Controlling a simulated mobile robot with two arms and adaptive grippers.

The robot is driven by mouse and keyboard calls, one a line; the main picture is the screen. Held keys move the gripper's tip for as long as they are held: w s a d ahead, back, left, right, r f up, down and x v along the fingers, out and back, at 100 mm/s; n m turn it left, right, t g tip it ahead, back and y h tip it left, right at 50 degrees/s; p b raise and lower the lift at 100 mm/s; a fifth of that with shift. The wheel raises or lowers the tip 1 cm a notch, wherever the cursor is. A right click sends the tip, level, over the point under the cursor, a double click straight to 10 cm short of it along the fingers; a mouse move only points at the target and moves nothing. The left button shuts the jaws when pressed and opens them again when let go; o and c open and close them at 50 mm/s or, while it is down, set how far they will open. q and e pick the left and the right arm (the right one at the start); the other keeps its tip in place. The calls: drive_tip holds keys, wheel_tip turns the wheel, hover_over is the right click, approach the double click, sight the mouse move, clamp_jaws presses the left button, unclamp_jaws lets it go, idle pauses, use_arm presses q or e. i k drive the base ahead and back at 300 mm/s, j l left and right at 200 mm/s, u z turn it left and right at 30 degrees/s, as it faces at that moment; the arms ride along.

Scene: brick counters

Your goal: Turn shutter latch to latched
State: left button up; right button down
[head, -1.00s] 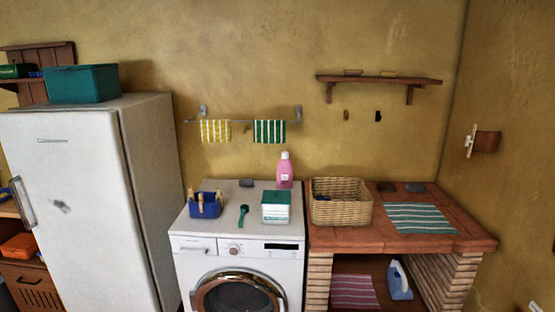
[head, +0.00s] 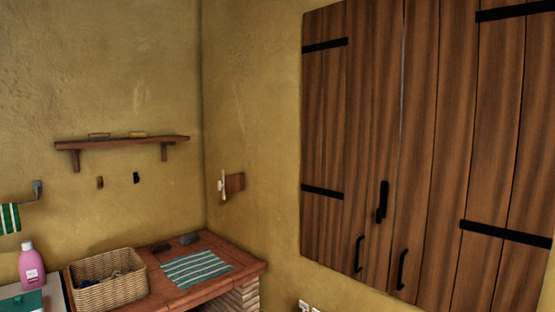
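Wooden shutters (head: 430,150) with black strap hinges fill the right of the head view, set in the right wall. Their two leaves meet at a vertical seam, and both look closed. The black shutter latch (head: 382,201) is on the left leaf beside the seam. Its bar stands upright and does not appear to cross the seam. Two black pull handles sit below it, a left one (head: 359,254) and a right one (head: 402,270). Neither of my grippers is in view.
A brick counter (head: 245,266) stands in the corner left of the shutters, with a wicker basket (head: 108,290) and a striped cloth (head: 197,267) on it. A wooden shelf (head: 122,144) hangs above. A pink bottle (head: 31,265) stands at the far left. The wall below the shutters is partly visible.

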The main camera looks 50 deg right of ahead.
sight(380, 213)
drive_tip(key=z, duration=1.9)
